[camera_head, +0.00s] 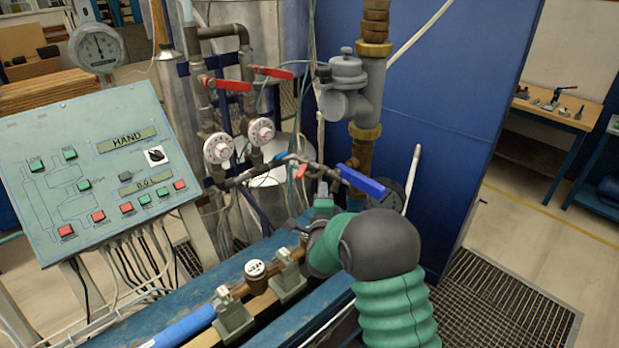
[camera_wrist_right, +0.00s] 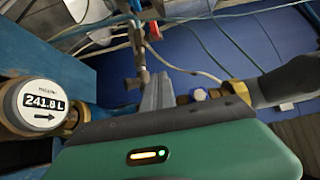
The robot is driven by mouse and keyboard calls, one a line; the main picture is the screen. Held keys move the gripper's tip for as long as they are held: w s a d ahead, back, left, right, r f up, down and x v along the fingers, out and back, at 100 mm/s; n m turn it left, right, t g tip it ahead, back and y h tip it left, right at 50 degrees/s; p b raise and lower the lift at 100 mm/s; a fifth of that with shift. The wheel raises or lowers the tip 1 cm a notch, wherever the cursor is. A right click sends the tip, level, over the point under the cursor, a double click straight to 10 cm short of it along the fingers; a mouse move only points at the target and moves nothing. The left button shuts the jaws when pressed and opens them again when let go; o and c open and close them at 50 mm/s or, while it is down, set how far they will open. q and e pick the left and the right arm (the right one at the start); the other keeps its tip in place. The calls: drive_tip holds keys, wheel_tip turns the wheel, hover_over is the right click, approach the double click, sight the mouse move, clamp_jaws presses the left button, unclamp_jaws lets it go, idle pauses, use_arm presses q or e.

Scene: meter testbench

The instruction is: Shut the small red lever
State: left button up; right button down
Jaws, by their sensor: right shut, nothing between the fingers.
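The small red lever (camera_head: 301,171) is a short red piece on the thin pipework left of the blue-handled valve (camera_head: 362,182). It looks like the red piece (camera_wrist_right: 154,30) near the top of the right wrist view. My right gripper (camera_head: 322,190) is below and slightly right of it, partly hidden by my green arm. In the right wrist view its grey fingers (camera_wrist_right: 158,80) are shut and empty, pointing toward the pipe fitting below the red lever, apart from the lever. My left gripper is not in view.
Two larger red levers (camera_head: 227,85) (camera_head: 272,73) sit higher on the pipes above round white meters (camera_head: 218,148). A control panel (camera_head: 100,170) stands left. A brass pipe with a small meter (camera_head: 255,268) runs along the blue bench (camera_head: 200,270) below. A blue wall (camera_head: 450,100) stands behind.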

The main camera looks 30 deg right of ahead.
sight(303, 169)
drive_tip(key=w+p, duration=0.2)
drive_tip(key=w, duration=0.4)
drive_tip(key=shift+w+a, duration=0.25)
drive_tip(key=shift+a, duration=0.2)
drive_tip(key=shift+w+a+m+g+h+b, duration=0.2)
drive_tip(key=shift+m+g+h+b, duration=0.1)
drive_tip(key=shift+m, duration=0.1)
